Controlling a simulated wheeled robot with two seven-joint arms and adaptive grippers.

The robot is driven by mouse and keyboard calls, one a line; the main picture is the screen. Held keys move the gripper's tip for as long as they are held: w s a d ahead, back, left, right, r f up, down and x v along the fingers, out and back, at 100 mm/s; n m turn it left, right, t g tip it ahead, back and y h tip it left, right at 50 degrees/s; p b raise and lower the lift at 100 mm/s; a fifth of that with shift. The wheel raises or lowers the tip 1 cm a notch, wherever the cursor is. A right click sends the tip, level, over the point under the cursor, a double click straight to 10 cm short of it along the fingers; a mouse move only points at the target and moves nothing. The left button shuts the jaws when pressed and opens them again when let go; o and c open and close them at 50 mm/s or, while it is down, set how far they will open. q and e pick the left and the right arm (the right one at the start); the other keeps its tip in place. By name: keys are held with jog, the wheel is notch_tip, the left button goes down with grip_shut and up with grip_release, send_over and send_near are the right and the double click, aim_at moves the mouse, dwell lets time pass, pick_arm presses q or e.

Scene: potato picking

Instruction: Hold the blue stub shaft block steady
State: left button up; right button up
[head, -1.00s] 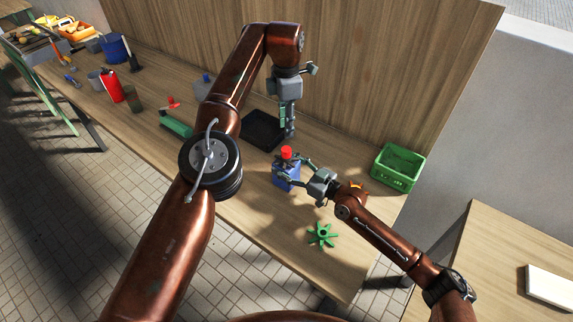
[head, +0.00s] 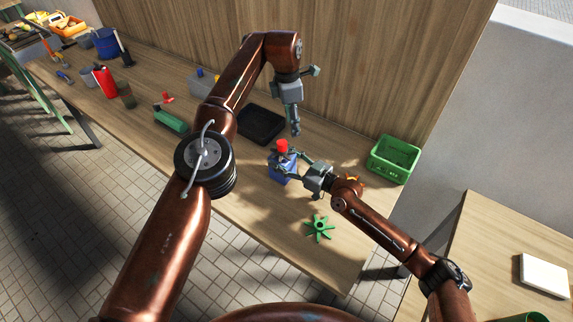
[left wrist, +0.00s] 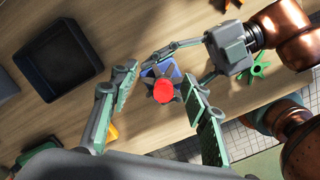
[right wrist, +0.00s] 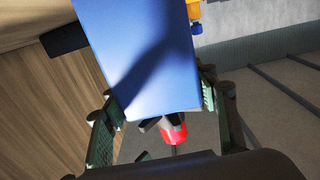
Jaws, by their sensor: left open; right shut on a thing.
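The blue stub shaft block (head: 283,172) stands on the wooden table, with a red cap (head: 281,146) on top. My right gripper (head: 286,162) is shut on the block from the right; the right wrist view shows the block's blue face (right wrist: 145,50) between the two fingers. My left gripper (head: 295,130) is open and empty, above and slightly behind the block. In the left wrist view its fingers are spread to either side of the red cap (left wrist: 163,92), and a dark star-shaped part shows around the cap. I cannot tell how far above the cap the fingers are.
A black tray (head: 245,135) lies behind the block, and a green crate (head: 392,172) stands to the right. A green spiked wheel (head: 319,229) lies in front. A green cylinder (head: 170,121) and a red can (head: 104,82) are to the left. A wooden panel rises behind the table.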

pick_arm(q)
jog(key=w+d+f+m+t+h, duration=0.1)
jog(key=d+f+m+h, duration=0.15)
jog(key=d+f, duration=0.35)
jog(key=w+d+f+m+t+h, duration=0.1)
jog(key=w+d+f+h, duration=0.15)
jog(key=d, duration=0.55)
jog(key=s+d+r+n+t+h, duration=0.15)
jog(key=d+t+h, duration=0.25)
jog(key=d+h, duration=0.45)
notch_tip(320, 180, up, 4)
jog(key=a+n+t+y, duration=0.1)
jog(key=a+n+t, duration=0.1)
jog(key=n+t, duration=0.3)
jog(key=n+t+y, duration=0.4)
jog(key=n+y, duration=1.1)
jog(key=y, duration=0.1)
send_near(282, 147)
jog(key=x, duration=1.1)
jog(key=shift+w+f, duration=0.1)
jog(key=shift+w, duration=0.25)
jog(key=shift+c, duration=0.2)
